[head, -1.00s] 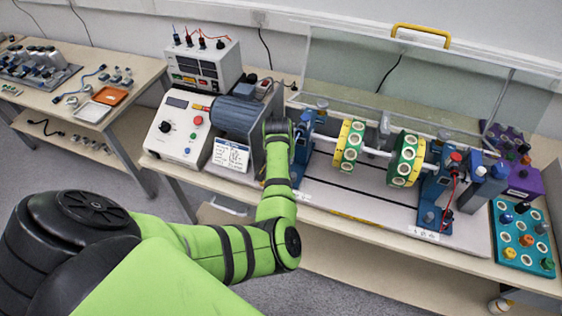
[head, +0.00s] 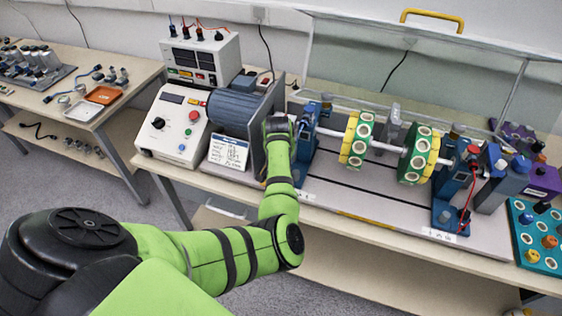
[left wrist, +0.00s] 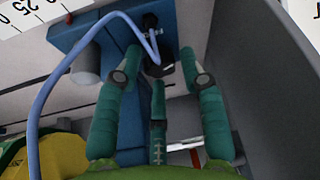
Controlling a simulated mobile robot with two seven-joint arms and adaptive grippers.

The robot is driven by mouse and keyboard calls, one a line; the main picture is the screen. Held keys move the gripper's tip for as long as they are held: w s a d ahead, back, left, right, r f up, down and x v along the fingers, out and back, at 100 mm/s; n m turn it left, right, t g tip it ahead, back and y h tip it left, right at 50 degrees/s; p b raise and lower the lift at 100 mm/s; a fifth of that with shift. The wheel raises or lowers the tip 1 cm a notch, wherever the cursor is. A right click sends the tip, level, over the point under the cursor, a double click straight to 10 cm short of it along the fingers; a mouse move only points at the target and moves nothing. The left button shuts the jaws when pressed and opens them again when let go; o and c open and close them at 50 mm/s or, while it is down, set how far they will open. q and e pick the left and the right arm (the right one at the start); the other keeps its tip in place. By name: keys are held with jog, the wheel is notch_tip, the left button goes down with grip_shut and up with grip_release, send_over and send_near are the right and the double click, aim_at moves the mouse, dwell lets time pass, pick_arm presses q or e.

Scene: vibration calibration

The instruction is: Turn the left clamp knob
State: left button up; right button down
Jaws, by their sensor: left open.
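In the left wrist view, my left gripper (left wrist: 160,76) is open, with its teal fingers spread around a dark fitting (left wrist: 154,68) that has a light blue cable. Contact cannot be told. A grey round knob (left wrist: 86,67) stands on the blue support foot, just left of the fingers; I cannot tell for sure that it is the left clamp knob. In the head view, the left blue support (head: 307,134) stands beside my left arm, which hides its lower front and the gripper. The right support (head: 452,190) has a similar grey foot knob (head: 446,214). My right gripper is out of view.
A shaft with yellow-green discs (head: 357,140) runs right of the arm. A motor (head: 238,112) and dark upright plate (head: 262,135) stand close on its left. A raised clear guard (head: 400,75) is behind. A teal tray (head: 530,243) lies at right.

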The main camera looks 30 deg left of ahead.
pick_arm(q)
grip_shut()
jog(key=shift+r, duration=0.1)
jog(key=shift+a+r+m+p, duration=0.1)
jog(key=shift+r+m+p, duration=0.05)
jog(key=shift+m+p, duration=0.45)
jog(key=shift+s+a+m+t+h+p, duration=0.1)
jog(key=shift+m+t+h+p, duration=0.3)
jog(key=shift+p, duration=0.45)
jog(key=shift+a+m+h+p, duration=0.1)
jog(key=shift+m+h+p, duration=0.2)
jog(key=shift+m+p, duration=0.65)
jog(key=shift+m+h, duration=0.4)
jog(key=shift+m, duration=0.65)
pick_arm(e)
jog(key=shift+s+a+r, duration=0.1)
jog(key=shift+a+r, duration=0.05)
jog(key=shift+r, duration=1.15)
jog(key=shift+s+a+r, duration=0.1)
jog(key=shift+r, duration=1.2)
